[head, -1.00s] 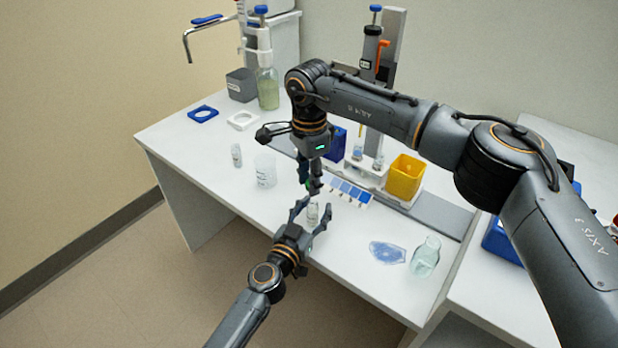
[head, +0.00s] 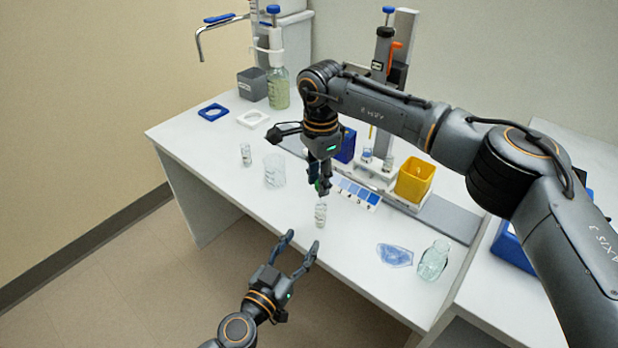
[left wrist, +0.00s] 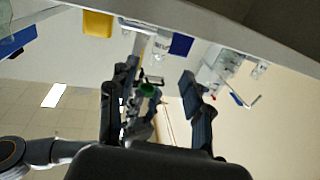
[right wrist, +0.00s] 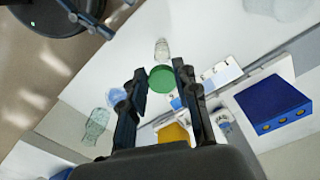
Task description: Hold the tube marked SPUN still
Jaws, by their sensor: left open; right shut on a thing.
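A small clear tube (head: 320,215) with a pale label stands upright on the bench, just below my right gripper. It also shows in the right wrist view (right wrist: 162,50) and in the left wrist view (left wrist: 160,44); I cannot read its lettering surely. My right gripper (head: 322,188) is shut on a green cap (right wrist: 161,78), which is above the tube and apart from it. My left gripper (head: 302,243) is open and empty, off the bench's front edge and short of the tube. A second small tube (head: 246,154) stands further left.
A beaker (head: 275,170) stands left of the tube. A blue-and-white marked card (head: 355,193) and a yellow bin (head: 414,180) are to its right. Bare bench lies between tube and film.

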